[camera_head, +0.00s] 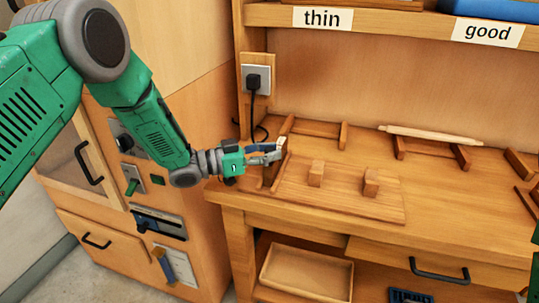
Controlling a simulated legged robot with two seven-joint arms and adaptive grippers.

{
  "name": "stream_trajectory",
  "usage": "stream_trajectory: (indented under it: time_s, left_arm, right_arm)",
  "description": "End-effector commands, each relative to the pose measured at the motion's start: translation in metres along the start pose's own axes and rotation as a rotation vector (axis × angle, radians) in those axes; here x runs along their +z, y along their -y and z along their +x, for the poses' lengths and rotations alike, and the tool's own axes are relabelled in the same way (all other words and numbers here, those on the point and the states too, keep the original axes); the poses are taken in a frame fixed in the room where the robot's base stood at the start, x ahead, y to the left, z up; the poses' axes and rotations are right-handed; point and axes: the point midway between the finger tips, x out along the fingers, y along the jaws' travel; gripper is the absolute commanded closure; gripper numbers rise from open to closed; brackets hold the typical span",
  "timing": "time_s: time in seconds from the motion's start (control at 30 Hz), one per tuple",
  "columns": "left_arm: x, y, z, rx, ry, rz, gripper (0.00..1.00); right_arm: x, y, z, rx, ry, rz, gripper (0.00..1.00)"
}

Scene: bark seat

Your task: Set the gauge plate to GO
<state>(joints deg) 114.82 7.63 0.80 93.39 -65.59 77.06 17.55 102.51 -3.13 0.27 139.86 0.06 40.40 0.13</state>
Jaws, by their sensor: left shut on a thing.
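My left gripper (277,152) reaches in from the left over the bench's left end. It is shut on a small pale piece (281,143) at its fingertips, beside the left end of a flat wooden board. This board (350,207) lies near the bench's front edge with two upright wooden blocks (316,174) on it. I cannot tell whether this board is the gauge plate; no GO mark is legible. My fingers hide part of the board's left end.
A pale stick (445,134) lies across a wooden cradle at the back of the bench (470,190). An empty cradle (316,128) stands behind my left gripper. A socket with a black plug (257,80) is on the wall. A shelf above carries labels "thin" (322,18) and "good" (488,32).

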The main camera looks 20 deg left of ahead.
Motion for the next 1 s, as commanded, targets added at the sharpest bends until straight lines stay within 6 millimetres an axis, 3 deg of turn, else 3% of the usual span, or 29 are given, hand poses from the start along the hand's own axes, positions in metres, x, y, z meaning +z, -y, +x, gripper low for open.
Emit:
stream_trajectory:
  time_s: [0.07, 0.1, 0.13, 0.57, 1.0]
  left_arm:
    - [-0.003, 0.005, 0.000, -0.012, -0.005, 0.005, 1.00]
    - [-0.003, 0.005, 0.000, -0.012, -0.005, 0.006, 0.67]
    - [-0.003, 0.005, 0.000, -0.011, -0.005, 0.006, 0.56]
    - [-0.003, 0.003, -0.009, -0.008, -0.004, 0.004, 0.55]
    - [-0.001, 0.004, -0.094, -0.011, -0.004, 0.001, 0.55]
  right_arm:
    - [0.000, 0.000, 0.000, 0.000, 0.000, 0.000, 0.60]
    - [0.000, 0.000, 0.000, 0.000, 0.000, 0.000, 0.60]
    - [0.000, 0.000, 0.000, 0.000, 0.000, 0.000, 0.60]
    - [0.002, 0.000, -0.001, 0.000, -0.003, 0.000, 0.60]
    - [0.002, 0.000, -0.001, 0.000, -0.004, 0.000, 0.60]
